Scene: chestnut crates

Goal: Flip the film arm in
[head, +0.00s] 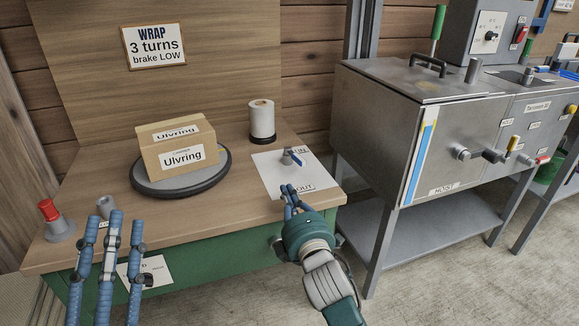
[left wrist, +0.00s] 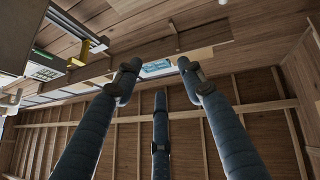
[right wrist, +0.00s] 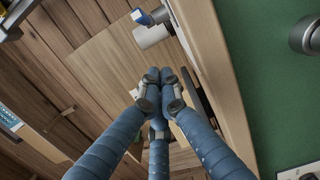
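The film arm (head: 290,158) is a small lever with a blue handle. It stands on a white sheet (head: 264,172) on the bench, with "OUT" printed at the near end and a partly hidden word at the far end. Its handle leans toward that far word. My right gripper (head: 288,188) is over the near end of the sheet, close to "OUT" and apart from the film arm. In the right wrist view its fingertips (right wrist: 160,80) meet with nothing visible between them. My left gripper (head: 110,222) is raised at the bench's front left, fingers spread and empty (left wrist: 160,75).
A cardboard box labelled "Ulvring" (head: 180,148) sits on a dark round turntable (head: 146,188). A white film roll (head: 261,118) stands behind the sheet. A red-topped knob (head: 48,210) is at the bench's left. A metal machine (head: 400,130) stands to the right.

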